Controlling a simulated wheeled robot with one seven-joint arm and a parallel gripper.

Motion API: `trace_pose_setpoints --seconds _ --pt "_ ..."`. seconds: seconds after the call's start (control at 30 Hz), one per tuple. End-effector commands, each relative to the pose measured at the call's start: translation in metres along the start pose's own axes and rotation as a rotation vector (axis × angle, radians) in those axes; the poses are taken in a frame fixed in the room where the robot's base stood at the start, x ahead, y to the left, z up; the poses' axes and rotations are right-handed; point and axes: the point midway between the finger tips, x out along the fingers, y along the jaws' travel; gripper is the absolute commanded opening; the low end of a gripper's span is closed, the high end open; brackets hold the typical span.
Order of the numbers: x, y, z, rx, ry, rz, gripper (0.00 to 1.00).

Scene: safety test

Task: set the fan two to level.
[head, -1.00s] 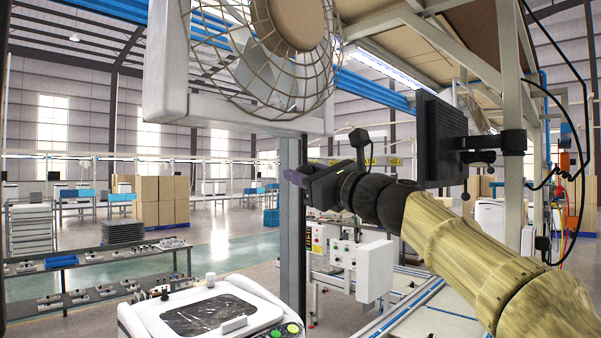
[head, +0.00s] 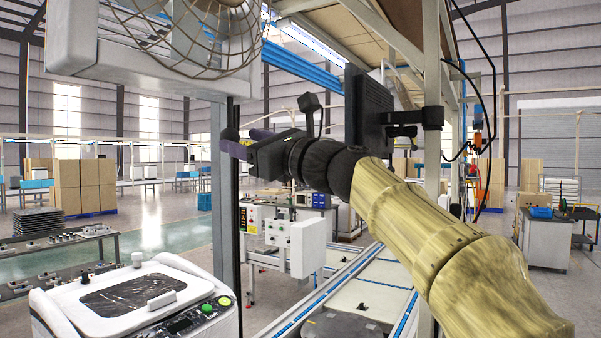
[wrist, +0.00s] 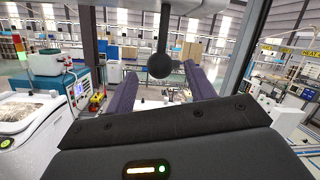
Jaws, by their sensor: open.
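The fan (head: 190,30), with a round wire cage, is cut off at the top left of the head view. Its pale box-like base (head: 130,75) shows below the cage. My gripper (head: 238,143) is open and empty, below and to the right of the fan, close to the grey post in the picture. In the wrist view its two purple fingers (wrist: 160,85) stand wide apart. A dark ball on a thin rod (wrist: 159,66) hangs between them in the picture, under a pale bar; I cannot tell whether it belongs to the fan. No level setting is readable.
A white machine (head: 130,300) with green and yellow buttons stands at the lower left. A grey post (head: 226,230) rises beside it. A black monitor (head: 368,108) is behind my arm. A conveyor (head: 350,285) runs at the lower middle.

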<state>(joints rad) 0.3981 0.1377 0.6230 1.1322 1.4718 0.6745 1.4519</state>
Motion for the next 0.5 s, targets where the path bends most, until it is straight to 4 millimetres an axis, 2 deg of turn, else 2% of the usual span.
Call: trace_pose_setpoints --seconds 0.03,0.5 --pt "-0.011 0.002 -0.005 -0.005 0.002 -0.004 0.54" --pt "-0.1 0.002 -0.004 -0.004 0.0 -0.003 0.54"
